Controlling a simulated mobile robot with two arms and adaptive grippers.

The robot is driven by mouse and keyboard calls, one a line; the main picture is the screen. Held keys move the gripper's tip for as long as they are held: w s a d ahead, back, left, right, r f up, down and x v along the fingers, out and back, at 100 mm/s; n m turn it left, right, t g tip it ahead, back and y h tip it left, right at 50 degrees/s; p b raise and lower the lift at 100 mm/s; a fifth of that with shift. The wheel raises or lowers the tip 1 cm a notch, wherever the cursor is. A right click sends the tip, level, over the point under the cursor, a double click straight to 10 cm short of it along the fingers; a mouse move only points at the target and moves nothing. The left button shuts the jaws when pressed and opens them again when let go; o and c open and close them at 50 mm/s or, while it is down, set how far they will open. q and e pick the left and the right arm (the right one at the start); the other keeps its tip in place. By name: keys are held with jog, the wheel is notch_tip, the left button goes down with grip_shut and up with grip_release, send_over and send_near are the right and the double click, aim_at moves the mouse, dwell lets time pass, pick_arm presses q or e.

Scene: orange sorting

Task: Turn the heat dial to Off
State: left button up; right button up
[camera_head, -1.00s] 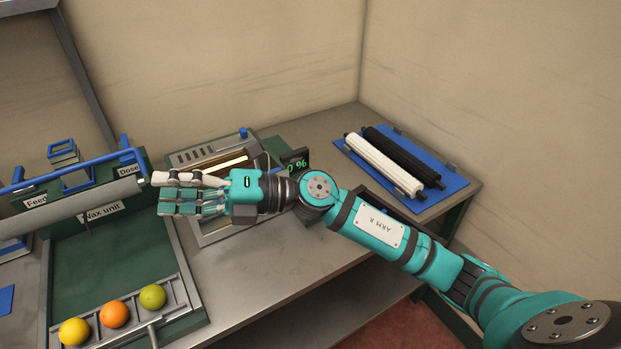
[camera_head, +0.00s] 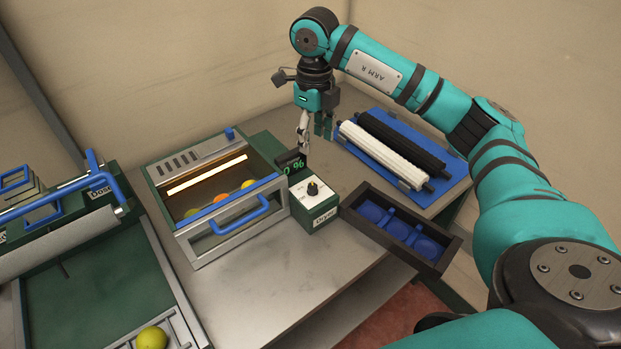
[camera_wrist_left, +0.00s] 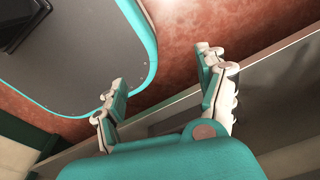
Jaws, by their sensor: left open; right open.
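The heat dial (camera_head: 312,189) is a small black knob with a light pointer mark on a white plate, on top of the green dryer control box (camera_head: 318,214). Its exact setting is too small to read. A display (camera_head: 291,162) behind it shows green characters ending in "0 %". My right gripper (camera_head: 315,137) is open and empty, pointing down behind the display and well above and behind the dial. My left gripper (camera_wrist_left: 163,103) shows only in the left wrist view, open with nothing between its fingers.
The dryer (camera_head: 228,240) stands left of the dial with its blue-handled door and several fruits inside. A dark tray with blue cups (camera_head: 401,229) sits to the right. Rollers (camera_head: 382,154) lie on a blue mat behind. The front bench (camera_head: 270,290) is clear.

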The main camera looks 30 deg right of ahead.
aim_at(313, 186)
notch_tip(313, 186, down, 6)
jog(key=shift+w+f+p, duration=0.1)
jog(key=shift+p, duration=0.5)
notch_tip(313, 186, down, 5)
jog(key=shift+f+p, duration=0.1)
jog(key=shift+p, duration=0.5)
notch_tip(313, 186, down, 3)
jog(key=shift+w+f+p, duration=0.1)
jog(key=shift+p, duration=0.2)
jog(key=shift+f, duration=0.15)
pick_arm(q)
jog(key=r, duration=0.3)
jog(key=shift+s+r, duration=0.1)
jog(key=shift+s, duration=0.25)
pick_arm(e)
grip_shut()
